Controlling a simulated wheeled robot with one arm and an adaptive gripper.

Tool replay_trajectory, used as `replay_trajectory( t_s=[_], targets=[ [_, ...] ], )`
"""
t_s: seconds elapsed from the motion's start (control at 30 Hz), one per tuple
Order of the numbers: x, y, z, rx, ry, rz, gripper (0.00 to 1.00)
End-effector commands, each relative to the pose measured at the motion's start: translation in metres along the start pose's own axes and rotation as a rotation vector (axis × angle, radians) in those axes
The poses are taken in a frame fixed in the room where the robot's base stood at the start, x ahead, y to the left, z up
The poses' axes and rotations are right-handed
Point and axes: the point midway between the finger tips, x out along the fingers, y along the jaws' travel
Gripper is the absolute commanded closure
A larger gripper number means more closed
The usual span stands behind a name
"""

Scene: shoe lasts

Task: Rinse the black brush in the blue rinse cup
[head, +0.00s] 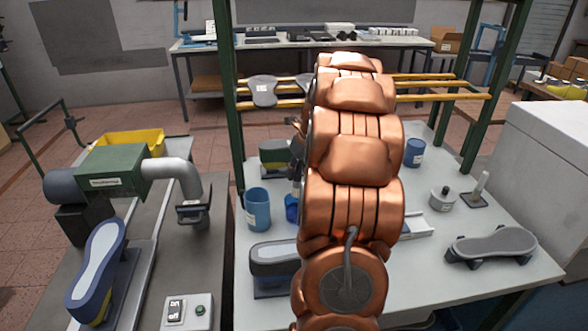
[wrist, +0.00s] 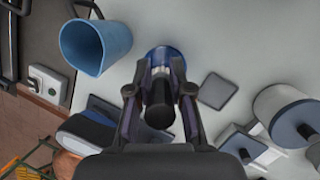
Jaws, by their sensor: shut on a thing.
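My gripper (wrist: 159,92) is shut on the black brush (wrist: 159,115), whose dark rounded handle end faces the wrist camera. In the head view the dark blue cup (head: 291,208) stands on the white table, partly behind my arm. A larger, lighter blue cup (wrist: 97,46) stands to its left, also in the head view (head: 258,210). My gripper (head: 296,158) is mostly hidden by my arm there.
A shoe last (head: 273,256) stands in front of the cups. Another blue cup (head: 414,152), a lidded grey pot (head: 441,199) and a grey sole form (head: 491,245) are on the right. A green machine (head: 112,172) stands left. A grey square pad (wrist: 217,91) lies beside the dark cup.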

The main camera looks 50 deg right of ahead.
Motion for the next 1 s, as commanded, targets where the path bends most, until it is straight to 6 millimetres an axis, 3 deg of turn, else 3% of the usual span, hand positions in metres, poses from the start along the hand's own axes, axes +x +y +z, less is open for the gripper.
replay_trajectory(
  t_s=[1.0],
  targets=[
    [0.075, -0.009, -0.025, -0.001, 0.002, 0.003, 1.0]
  ],
)
